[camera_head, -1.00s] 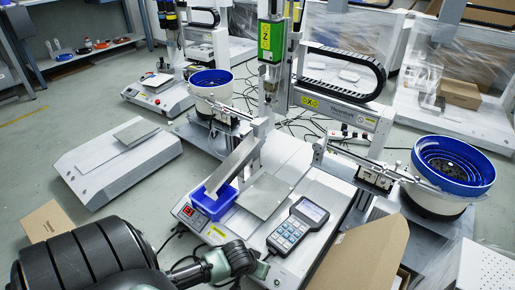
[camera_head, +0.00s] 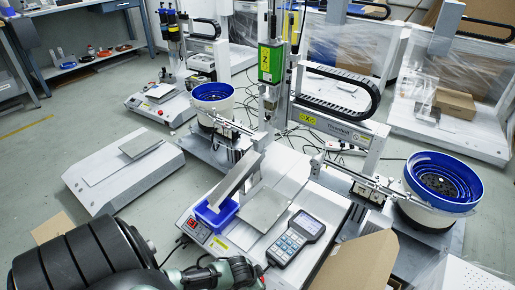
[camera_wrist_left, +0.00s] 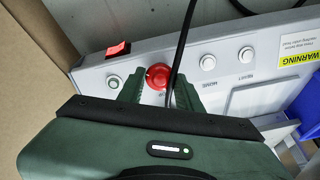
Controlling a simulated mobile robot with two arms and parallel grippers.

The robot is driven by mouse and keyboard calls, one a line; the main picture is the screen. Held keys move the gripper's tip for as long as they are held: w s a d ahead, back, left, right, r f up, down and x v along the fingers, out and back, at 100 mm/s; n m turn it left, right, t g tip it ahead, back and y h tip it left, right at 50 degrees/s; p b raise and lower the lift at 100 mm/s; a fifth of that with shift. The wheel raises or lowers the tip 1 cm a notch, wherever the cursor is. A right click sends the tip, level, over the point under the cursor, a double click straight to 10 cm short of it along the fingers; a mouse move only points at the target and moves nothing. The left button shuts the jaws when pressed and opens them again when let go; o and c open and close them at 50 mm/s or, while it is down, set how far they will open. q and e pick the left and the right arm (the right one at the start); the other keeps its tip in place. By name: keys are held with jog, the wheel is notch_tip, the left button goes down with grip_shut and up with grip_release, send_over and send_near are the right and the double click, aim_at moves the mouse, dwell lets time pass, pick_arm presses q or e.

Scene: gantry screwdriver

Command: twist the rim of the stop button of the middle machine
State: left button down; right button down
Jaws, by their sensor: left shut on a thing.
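The middle machine (camera_head: 265,212) has a green screwdriver unit and a white base. Its front panel shows in the left wrist view (camera_wrist_left: 215,55), with the red round stop button (camera_wrist_left: 158,76) on it. My left gripper (camera_wrist_left: 158,92) has one finger on each side of the button and is shut on its rim. A black cable passes close by the right finger. In the head view my left gripper (camera_head: 243,268) is at the front edge of the machine, and the stop button is hidden there. My right gripper is not in view.
A handheld keypad (camera_head: 296,238) and a blue bin (camera_head: 215,217) sit on the machine's base. Cardboard (camera_head: 358,255) stands at right. A blue bowl feeder (camera_head: 442,182) stands farther right.

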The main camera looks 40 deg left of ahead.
pick_arm(q)
jog(key=shift+m, duration=0.4)
jog(key=c, duration=0.9)
grip_release()
jog(key=shift+c, duration=0.2)
